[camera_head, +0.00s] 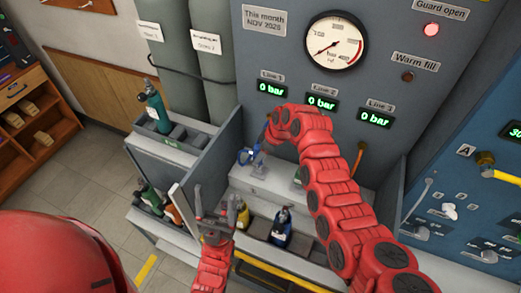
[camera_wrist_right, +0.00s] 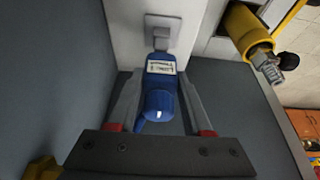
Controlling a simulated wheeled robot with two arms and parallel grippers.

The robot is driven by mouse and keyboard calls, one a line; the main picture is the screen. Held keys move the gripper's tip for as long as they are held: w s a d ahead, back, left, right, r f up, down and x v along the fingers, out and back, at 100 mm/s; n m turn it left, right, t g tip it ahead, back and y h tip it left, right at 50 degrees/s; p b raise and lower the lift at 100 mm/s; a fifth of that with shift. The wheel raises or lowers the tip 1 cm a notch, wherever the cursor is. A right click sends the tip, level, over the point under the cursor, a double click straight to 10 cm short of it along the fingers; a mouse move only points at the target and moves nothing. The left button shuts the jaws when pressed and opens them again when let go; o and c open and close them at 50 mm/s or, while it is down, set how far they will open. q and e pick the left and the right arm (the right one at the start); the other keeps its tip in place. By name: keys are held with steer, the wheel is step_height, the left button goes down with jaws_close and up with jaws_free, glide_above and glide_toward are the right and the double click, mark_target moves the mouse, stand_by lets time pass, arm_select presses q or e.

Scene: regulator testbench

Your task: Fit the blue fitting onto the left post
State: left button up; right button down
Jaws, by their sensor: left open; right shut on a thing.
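The blue fitting (camera_head: 246,156) is by the left end of the grey bench ledge, under the gauge panel. In the right wrist view the blue fitting (camera_wrist_right: 160,92), with a white label, lies between the fingers of my right gripper (camera_wrist_right: 160,112), which is shut on it. Beyond its far end is a grey post on a square base (camera_wrist_right: 163,32); the post also shows in the head view (camera_head: 259,166). Fitting and post look close; I cannot tell whether they touch. My left gripper (camera_head: 220,213) is open and empty in front of the ledge, lower left.
A blue bottle-like item (camera_head: 281,226) and a yellow one (camera_head: 241,216) stand in the lower tray. A grey rack with a dark green cylinder (camera_head: 156,112) is left of the ledge. The gauge panel (camera_head: 336,41) rises behind. Another panel (camera_head: 470,190) stands at right.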

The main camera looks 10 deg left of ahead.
steer(key=shift+w, duration=0.15)
steer(key=shift+d+r+b, duration=0.1)
steer(key=shift+d+b, duration=0.05)
steer(key=shift+b, duration=0.2)
stand_by(0.6)
steer(key=shift+b, duration=0.65)
steer(key=shift+f+b, duration=1.75)
steer(key=shift+f, duration=0.15)
stand_by(0.5)
steer(key=shift+c, duration=1.2)
jaws_free()
steer(key=shift+r, duration=0.1)
